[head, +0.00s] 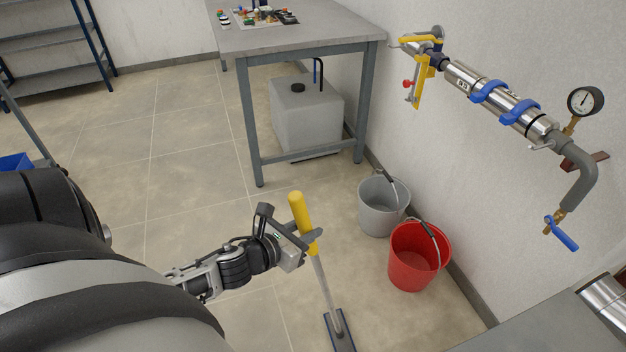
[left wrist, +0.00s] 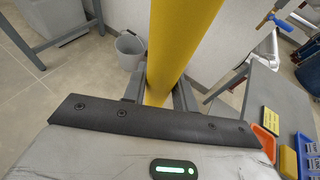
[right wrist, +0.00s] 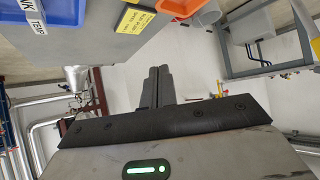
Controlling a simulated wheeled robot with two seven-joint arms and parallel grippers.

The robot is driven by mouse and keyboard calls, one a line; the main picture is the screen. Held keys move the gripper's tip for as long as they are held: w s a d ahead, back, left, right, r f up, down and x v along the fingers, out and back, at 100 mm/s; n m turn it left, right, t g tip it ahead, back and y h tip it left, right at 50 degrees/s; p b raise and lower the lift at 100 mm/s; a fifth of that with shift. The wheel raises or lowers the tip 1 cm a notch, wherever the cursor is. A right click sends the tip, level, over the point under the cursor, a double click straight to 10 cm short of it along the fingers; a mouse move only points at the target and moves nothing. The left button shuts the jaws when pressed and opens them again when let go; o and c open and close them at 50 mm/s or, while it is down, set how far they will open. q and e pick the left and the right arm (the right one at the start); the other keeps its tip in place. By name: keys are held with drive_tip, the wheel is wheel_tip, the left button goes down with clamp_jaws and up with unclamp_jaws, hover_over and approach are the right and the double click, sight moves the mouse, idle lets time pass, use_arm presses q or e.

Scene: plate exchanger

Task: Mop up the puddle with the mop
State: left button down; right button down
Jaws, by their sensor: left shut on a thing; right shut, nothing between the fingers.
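The mop has a yellow grip (head: 299,208), a grey shaft (head: 323,280) and a flat dark blue head (head: 340,334), which is partly cut off by the bottom edge of the head view. My left gripper (head: 312,237) is shut on the yellow grip. In the left wrist view the yellow grip (left wrist: 178,45) stands between the fingers. The mop is slightly tilted, its head at or near the floor; I cannot tell if it touches. My right gripper (right wrist: 158,87) is shut and empty in the right wrist view. I cannot make out a puddle.
A grey bucket (head: 379,207) and a red bucket (head: 418,258) stand by the wall, right of the mop. A grey table (head: 300,40) with a jerrycan (head: 307,112) beneath stands behind. Piping with a gauge (head: 585,101) runs along the wall. Open tiled floor lies left.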

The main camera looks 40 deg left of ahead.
use_arm(q)
wheel_tip(320, 180, up, 6)
drive_tip(key=s+a+p, duration=0.1)
drive_tip(key=s+p, duration=0.1)
drive_tip(key=shift+s+a+f, duration=0.2)
drive_tip(key=shift+s+a, duration=0.1)
idle(0.8)
drive_tip(key=shift+w+r, duration=0.1)
idle(1.3)
